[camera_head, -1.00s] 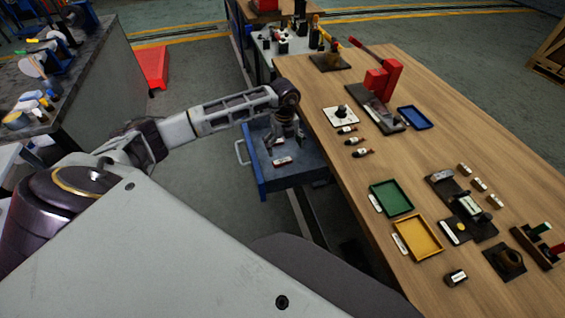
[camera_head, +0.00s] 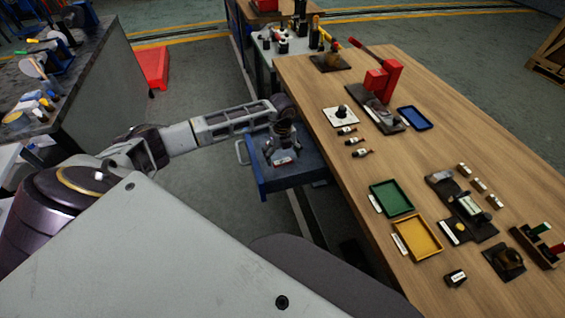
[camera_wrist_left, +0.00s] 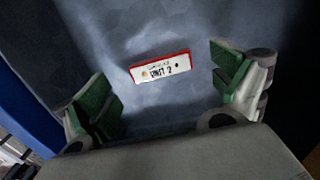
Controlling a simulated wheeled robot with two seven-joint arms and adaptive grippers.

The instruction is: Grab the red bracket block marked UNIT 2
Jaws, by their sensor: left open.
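The red bracket block (camera_head: 283,161) lies in the open blue drawer (camera_head: 259,178) beside the wooden workbench. In the left wrist view the block (camera_wrist_left: 160,67) shows a white label reading UNIT 2, with a red edge around it. It lies flat on the grey drawer floor. My left gripper (camera_head: 283,157) is inside the drawer's outline, above the block. In the left wrist view its green-padded fingers (camera_wrist_left: 162,92) are spread wide, with the block between and beyond them, not visibly touched. My right gripper is not in view.
The blue drawer wall (camera_wrist_left: 25,110) runs close by on the left in the wrist view. The workbench (camera_head: 350,160) stands right of the drawer, with a green tray (camera_head: 411,206), a yellow tray (camera_head: 437,250) and a red press (camera_head: 392,80). Open floor lies left.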

